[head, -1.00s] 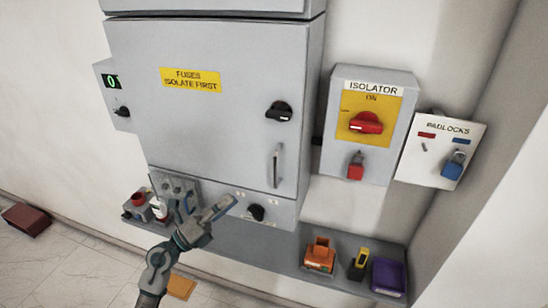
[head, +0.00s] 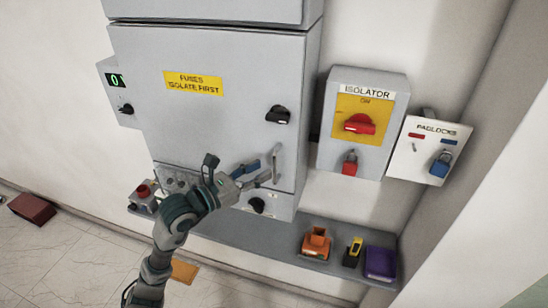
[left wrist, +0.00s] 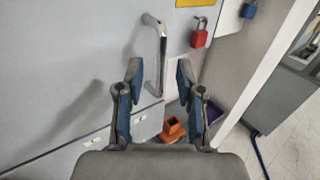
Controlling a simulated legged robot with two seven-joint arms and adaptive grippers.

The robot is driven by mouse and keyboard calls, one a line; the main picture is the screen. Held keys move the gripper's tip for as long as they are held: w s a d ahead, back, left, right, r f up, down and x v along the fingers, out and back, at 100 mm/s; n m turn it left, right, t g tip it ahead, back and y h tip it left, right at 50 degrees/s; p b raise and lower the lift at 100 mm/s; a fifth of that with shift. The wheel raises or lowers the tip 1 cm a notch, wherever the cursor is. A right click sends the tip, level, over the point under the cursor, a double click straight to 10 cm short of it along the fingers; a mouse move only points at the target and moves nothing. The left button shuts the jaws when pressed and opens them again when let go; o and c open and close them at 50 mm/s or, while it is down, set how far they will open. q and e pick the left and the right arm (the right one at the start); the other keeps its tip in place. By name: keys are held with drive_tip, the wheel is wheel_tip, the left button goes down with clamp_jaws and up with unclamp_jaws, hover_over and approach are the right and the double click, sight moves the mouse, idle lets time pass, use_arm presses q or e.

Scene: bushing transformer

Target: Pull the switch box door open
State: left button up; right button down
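The grey switch box door (head: 215,125) is closed and has a yellow "FUSES ISOLATE FIRST" label. Its upright bar handle (head: 277,165) is near the lower right edge, below a black knob (head: 278,115). My left gripper (head: 264,172) is open, with its fingers just left of or at the handle in the head view. In the left wrist view the handle (left wrist: 158,55) shows ahead, between the two spread fingertips (left wrist: 160,75). The fingers are not closed on it; I cannot tell whether they touch it. My right gripper is not in view.
The isolator box (head: 362,123) with a red switch stands right of the door, then the padlock board (head: 429,150). A grey shelf (head: 235,252) below holds an orange item (head: 316,244), a yellow-black tool (head: 353,252) and a purple bin (head: 380,263). A red box (head: 32,209) lies on the floor.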

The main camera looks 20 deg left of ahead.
sight(275, 181)
use_arm(q)
drive_tip(key=p+x, duration=0.1)
drive_tip(key=x, duration=0.4)
drive_tip(key=shift+w+d, duration=0.25)
drive_tip(key=shift+w, duration=0.05)
clamp_jaws()
